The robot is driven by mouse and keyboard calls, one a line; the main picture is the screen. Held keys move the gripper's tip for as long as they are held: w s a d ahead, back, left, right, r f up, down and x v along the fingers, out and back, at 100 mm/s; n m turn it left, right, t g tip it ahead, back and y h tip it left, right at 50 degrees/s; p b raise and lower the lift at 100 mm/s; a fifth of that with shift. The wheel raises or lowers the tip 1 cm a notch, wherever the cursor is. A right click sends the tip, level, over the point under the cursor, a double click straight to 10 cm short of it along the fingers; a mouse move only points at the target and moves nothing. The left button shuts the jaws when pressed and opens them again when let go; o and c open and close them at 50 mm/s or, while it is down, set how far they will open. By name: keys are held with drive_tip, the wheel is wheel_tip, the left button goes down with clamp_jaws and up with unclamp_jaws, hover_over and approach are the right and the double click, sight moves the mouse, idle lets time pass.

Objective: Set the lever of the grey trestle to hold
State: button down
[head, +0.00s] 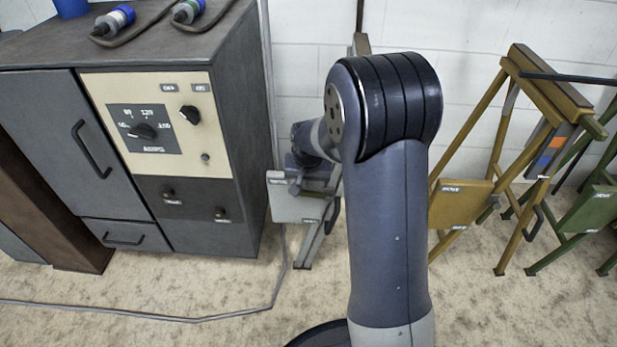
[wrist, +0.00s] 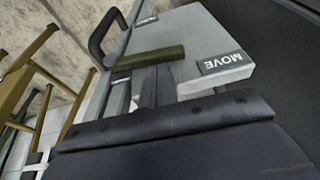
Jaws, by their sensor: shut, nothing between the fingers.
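The grey trestle (head: 298,207) stands behind my arm in the head view, partly hidden by it. Its grey panel (wrist: 188,37) fills the upper part of the wrist view, with a MOVE label (wrist: 226,62) near one edge. A second label lies at the panel's far edge, too slanted to read. An olive lever handle (wrist: 146,58) crosses the front of the panel. My gripper (wrist: 155,80) is shut and empty, its fingertips close to the handle; I cannot tell whether they touch. In the head view my gripper (head: 296,186) is small and hides the lever.
A black loop handle (wrist: 106,36) sits on the trestle beside the panel. A dark cabinet (head: 245,120) stands close on the left. A yellow trestle (head: 462,205) and a green one (head: 590,210) stand right. A grey cable (head: 200,319) crosses the otherwise open floor.

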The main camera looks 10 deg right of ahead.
drive_tip(key=shift+a+f, duration=0.1)
drive_tip(key=shift+f, duration=0.4)
